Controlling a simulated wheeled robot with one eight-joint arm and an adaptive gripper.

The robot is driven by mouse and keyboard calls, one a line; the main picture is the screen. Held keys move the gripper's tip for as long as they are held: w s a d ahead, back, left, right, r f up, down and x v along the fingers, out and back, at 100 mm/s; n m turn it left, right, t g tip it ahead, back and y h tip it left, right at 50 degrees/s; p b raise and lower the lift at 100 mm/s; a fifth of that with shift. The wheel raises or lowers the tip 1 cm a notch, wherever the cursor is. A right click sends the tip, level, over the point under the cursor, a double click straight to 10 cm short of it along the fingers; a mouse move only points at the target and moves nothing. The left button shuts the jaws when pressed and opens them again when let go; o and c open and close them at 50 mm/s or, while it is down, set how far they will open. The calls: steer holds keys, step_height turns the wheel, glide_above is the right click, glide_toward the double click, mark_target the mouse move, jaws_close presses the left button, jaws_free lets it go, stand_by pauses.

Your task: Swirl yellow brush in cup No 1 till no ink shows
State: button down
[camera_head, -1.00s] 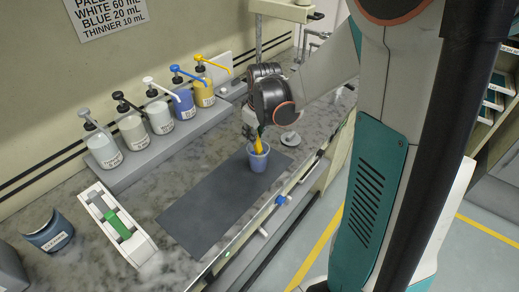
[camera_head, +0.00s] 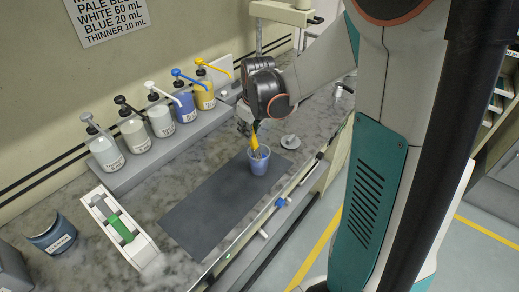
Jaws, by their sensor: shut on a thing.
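A blue cup (camera_head: 259,164) stands upright on a dark grey mat (camera_head: 200,215). A yellow brush (camera_head: 254,141) is held by my gripper (camera_head: 256,124). The gripper is just above the cup, and the brush's lower part reaches down at the cup's mouth. The brush leans, with its upper end to the left. The brush tip and the liquid inside the cup cannot be made out clearly. Any number on the cup is too small to read.
Several pump bottles (camera_head: 160,117) stand on a grey ledge along the wall. A white holder with a green piece (camera_head: 121,228) and a dark blue container (camera_head: 52,236) are at the left. A small grey disc-shaped item (camera_head: 290,142) lies behind the cup. The mat's front half is clear.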

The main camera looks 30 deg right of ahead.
steer(key=shift+w+a+r+p, duration=0.1)
steer(key=shift+a+r+p, duration=0.1)
steer(key=shift+r+p, duration=0.65)
steer(key=shift+a+r+p, duration=0.2)
steer(key=shift+r+p, duration=0.2)
steer(key=shift+r, duration=0.8)
steer(key=shift+w+a+r+p, duration=0.1)
steer(key=shift+a+r+p, duration=0.1)
steer(key=shift+r+p, duration=0.65)
steer(key=shift+r, duration=0.15)
steer(key=shift+s+r+p, duration=0.1)
steer(key=shift+r+p, duration=1.15)
steer(key=shift+r, duration=0.8)
